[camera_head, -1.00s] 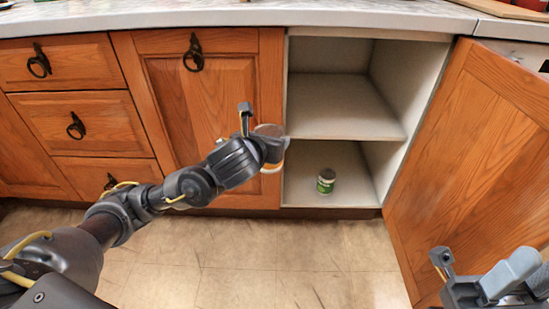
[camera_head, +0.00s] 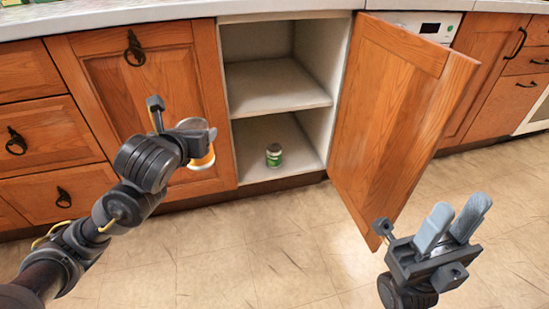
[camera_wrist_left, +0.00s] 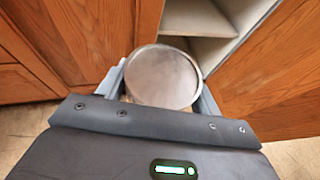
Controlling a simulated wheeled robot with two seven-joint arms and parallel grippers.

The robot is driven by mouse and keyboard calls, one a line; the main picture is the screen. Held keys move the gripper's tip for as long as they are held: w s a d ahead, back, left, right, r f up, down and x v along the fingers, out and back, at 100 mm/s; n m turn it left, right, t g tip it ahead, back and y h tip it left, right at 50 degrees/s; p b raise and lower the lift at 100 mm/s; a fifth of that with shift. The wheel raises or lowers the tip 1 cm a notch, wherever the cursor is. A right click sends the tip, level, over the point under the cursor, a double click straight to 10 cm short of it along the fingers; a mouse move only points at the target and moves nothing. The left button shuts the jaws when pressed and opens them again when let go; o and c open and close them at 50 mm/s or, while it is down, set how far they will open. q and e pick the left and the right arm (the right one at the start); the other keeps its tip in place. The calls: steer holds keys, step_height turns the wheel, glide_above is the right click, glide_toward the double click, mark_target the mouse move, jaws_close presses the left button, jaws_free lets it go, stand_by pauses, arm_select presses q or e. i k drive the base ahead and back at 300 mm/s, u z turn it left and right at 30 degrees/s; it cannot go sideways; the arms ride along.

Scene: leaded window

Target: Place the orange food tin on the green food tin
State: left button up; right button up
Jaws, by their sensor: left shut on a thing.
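The orange food tin (camera_head: 203,158) is held upright in my left gripper (camera_head: 200,142), in front of the closed cabinet door and left of the cabinet opening. In the left wrist view its round metal lid (camera_wrist_left: 162,77) sits between the two fingers. The green food tin (camera_head: 274,155) stands upright on the cabinet's bottom shelf, to the right of the held tin and apart from it. My right gripper (camera_head: 456,222) is at the lower right, its two grey fingers spread with nothing between them.
The open cabinet door (camera_head: 395,115) swings out to the right of the opening. A middle shelf (camera_head: 275,88) lies above the green tin. The bottom shelf (camera_head: 255,133) is clear around that tin. Closed drawers (camera_head: 40,135) are at the left. The floor in front is free.

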mark_target(274, 146)
steer(key=k, duration=0.1)
steer(key=u, duration=0.65)
steer(key=i, duration=0.6)
steer(key=z, duration=1.8)
